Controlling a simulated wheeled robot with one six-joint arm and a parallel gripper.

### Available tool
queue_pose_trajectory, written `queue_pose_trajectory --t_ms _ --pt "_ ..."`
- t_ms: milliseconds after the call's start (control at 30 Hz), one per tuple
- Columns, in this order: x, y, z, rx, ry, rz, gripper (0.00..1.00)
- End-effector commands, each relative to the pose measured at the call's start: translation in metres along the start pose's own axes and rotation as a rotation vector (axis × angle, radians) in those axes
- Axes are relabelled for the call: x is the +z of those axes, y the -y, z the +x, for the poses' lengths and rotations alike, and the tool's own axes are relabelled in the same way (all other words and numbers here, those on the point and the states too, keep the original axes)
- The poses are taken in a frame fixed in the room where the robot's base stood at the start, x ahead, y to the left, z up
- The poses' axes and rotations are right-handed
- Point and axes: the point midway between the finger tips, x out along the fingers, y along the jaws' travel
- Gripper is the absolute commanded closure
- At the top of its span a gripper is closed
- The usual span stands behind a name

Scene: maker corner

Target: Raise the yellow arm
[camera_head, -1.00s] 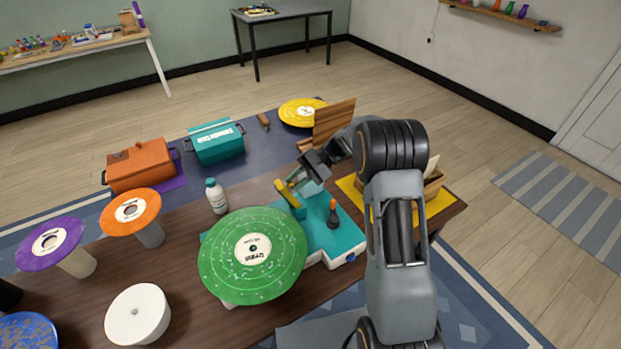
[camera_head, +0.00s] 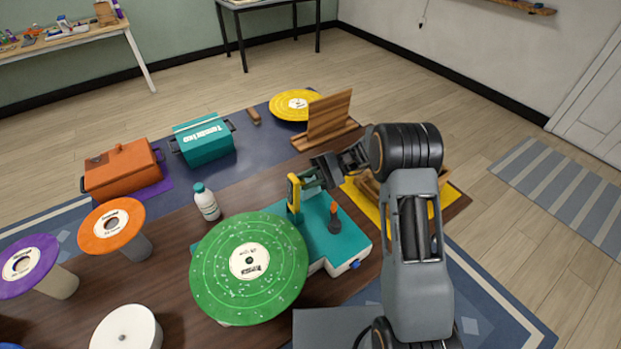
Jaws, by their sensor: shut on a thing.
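The yellow arm (camera_head: 293,193) stands upright at the back of a teal record player (camera_head: 321,238), to the right of the green record (camera_head: 222,275) on it. My gripper (camera_head: 306,183) reaches in from the right and is shut on the yellow arm near its upper part. The gripper's fingers hide part of the arm's right side. An orange-topped dark lever (camera_head: 334,217) stands on the teal deck, right of the yellow arm.
A white bottle (camera_head: 206,202) stands left of the player. Orange (camera_head: 123,172) and teal (camera_head: 204,140) boxes are farther back. A wooden stand (camera_head: 329,118) is behind my gripper. Orange (camera_head: 111,224) and purple (camera_head: 28,266) records rest on pedestals at left.

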Motion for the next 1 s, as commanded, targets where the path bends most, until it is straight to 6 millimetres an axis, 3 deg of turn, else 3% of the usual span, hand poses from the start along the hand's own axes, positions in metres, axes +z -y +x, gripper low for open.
queue_pose_trajectory --t_ms 300,333,600,1000 --pt "0.000 0.000 0.001 -0.001 0.002 0.001 1.00" --pt "0.000 0.000 0.001 -0.001 0.002 0.001 0.78" --pt "0.000 0.000 -0.001 -0.002 -0.001 0.001 0.54" --pt "0.010 0.010 0.000 -0.001 -0.002 -0.002 0.54"
